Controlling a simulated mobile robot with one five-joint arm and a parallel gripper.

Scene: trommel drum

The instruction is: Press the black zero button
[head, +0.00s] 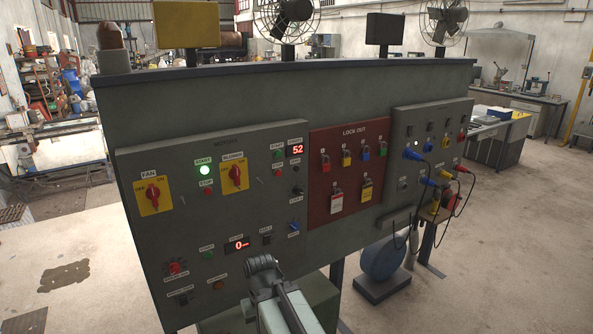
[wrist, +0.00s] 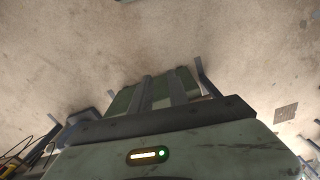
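On the lower part of the grey control panel (head: 240,140), a small display (head: 237,245) reads a red "0". A small black button (head: 266,240) sits just right of it under a white label too small to read; I take this as the zero button. The end of my arm with my gripper (head: 262,266) is just below the button and display in the head view, with the button still visible. Contact with the panel cannot be made out. The wrist view does not clearly show the button.
A blue switch (head: 293,227) is right of the button, and a green button (head: 208,254) is left of the display. The red lockout board (head: 344,172) carries several padlocks. Cables hang from the right panel section. Open floor (head: 470,270) lies to the right.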

